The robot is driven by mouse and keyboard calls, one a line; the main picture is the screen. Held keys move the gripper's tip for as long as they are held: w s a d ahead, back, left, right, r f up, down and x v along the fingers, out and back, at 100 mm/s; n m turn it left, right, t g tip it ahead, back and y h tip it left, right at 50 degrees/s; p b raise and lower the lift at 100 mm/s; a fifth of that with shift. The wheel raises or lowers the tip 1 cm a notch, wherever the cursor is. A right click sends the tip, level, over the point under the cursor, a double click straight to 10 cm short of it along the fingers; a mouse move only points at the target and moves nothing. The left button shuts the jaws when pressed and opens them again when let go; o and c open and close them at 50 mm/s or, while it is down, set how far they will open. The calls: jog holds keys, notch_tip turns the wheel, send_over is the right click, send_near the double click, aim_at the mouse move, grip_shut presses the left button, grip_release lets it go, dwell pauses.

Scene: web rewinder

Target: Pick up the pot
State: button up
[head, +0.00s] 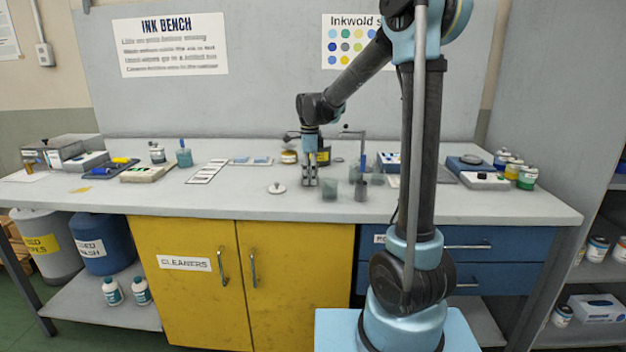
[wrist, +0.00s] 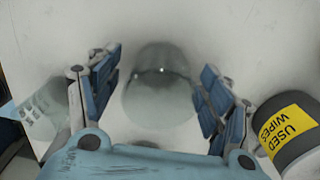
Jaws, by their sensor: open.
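A clear, greyish glass pot (wrist: 160,95) stands on the pale bench between the spread fingers of my gripper (wrist: 161,90) in the wrist view. The fingers are open on either side, with gaps between them and the glass. In the head view my gripper (head: 309,178) points down low over the middle of the bench. The pot cannot be made out clearly there behind the fingers.
A dark can labelled "USED WIPES" (wrist: 292,130) stands close on the right in the wrist view. A clear marked beaker (wrist: 45,110) is close on the left. A small white lid (head: 277,188) lies left of my gripper, with bare bench in front.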

jog(key=c, duration=1.1)
jog(key=shift+r, duration=0.15)
